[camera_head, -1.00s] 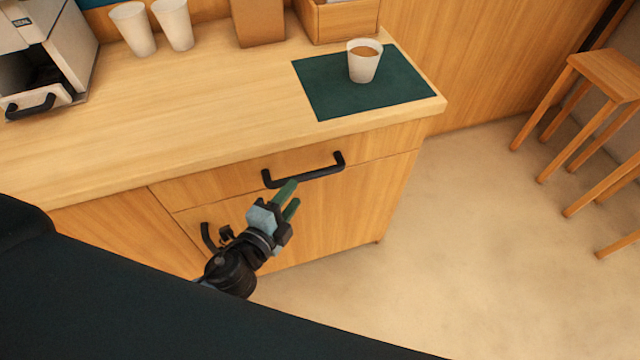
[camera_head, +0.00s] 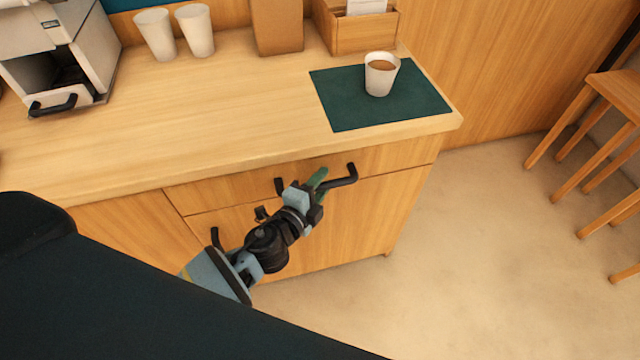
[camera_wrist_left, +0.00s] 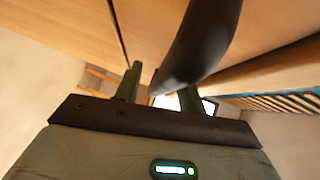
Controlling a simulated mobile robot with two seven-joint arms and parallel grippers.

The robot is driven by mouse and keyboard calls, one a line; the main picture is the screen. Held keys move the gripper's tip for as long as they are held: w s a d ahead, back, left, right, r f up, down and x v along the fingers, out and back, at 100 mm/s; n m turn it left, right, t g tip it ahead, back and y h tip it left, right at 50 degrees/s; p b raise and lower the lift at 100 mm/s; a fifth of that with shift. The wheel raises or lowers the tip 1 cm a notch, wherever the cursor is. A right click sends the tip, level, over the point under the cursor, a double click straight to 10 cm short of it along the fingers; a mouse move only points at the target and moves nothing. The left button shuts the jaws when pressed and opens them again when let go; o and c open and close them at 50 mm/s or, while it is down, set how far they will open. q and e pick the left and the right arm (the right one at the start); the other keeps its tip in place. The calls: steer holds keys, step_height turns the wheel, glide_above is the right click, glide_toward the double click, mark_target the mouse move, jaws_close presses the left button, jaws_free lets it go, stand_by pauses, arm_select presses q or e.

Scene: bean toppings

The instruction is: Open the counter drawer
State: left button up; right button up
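The counter drawer (camera_head: 235,192) is a wooden front under the countertop, and it is closed. Its black bar handle (camera_head: 345,182) is partly hidden by my left gripper (camera_head: 318,182). The green fingertips are at the middle of the handle. In the left wrist view the dark handle (camera_wrist_left: 205,40) looms large and runs down between the two fingers of my left gripper (camera_wrist_left: 160,92). The fingers are apart, and a gap shows between the left finger and the handle. My right gripper is not in view.
On the countertop (camera_head: 230,110) are a green mat (camera_head: 340,110) with a filled cup (camera_head: 380,75), two white cups (camera_head: 175,33), a wooden box (camera_head: 365,30) and a coffee machine (camera_head: 75,60). A cabinet door lies below the drawer. Open floor (camera_head: 450,250) and stools (camera_head: 605,110) are right.

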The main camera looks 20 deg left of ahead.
arm_select(q)
jaws_close()
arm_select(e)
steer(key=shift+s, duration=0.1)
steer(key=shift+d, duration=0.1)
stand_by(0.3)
